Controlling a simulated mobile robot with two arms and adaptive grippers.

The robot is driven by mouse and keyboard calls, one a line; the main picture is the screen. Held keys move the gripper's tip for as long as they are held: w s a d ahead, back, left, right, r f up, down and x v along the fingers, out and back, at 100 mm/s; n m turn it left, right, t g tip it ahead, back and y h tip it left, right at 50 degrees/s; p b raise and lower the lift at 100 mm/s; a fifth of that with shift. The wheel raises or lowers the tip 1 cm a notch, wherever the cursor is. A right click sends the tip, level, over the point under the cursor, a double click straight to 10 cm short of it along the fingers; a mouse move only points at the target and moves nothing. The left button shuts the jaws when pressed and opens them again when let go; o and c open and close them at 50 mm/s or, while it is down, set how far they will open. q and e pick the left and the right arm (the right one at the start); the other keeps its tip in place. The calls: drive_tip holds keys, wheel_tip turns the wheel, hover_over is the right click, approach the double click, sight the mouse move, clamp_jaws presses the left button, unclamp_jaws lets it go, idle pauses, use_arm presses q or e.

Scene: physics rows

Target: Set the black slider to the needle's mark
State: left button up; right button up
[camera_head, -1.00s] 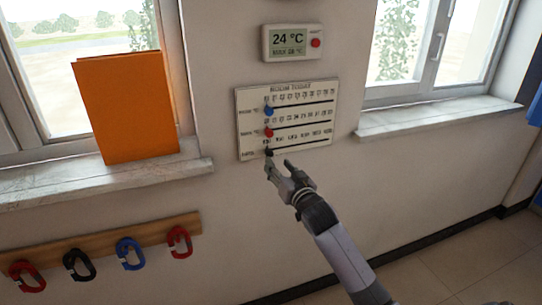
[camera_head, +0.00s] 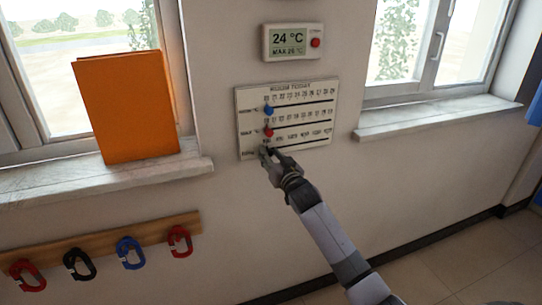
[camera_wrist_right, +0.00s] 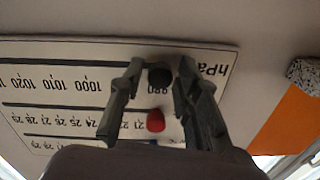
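A white board (camera_head: 322,93) on the wall has three horizontal slots with scales. A blue knob (camera_head: 268,111) and a red knob (camera_head: 268,132) sit at the left ends of the upper two. The black slider (camera_wrist_right: 160,75) is at the low end of the bottom hPa slot, near 980. In the right wrist view my right gripper (camera_wrist_right: 161,66) is open, one finger on each side of the slider with small gaps; contact cannot be told. In the head view this gripper (camera_head: 266,152) largely covers the slider. No needle can be made out. My left gripper is not in view.
A display (camera_head: 290,41) above the board reads 24 °C and has a red button. An orange folder (camera_head: 125,105) stands on the left windowsill. A rail with several coloured hooks (camera_head: 130,252) is at lower left. The wall right of the board is clear.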

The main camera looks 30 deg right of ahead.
clamp_jaws()
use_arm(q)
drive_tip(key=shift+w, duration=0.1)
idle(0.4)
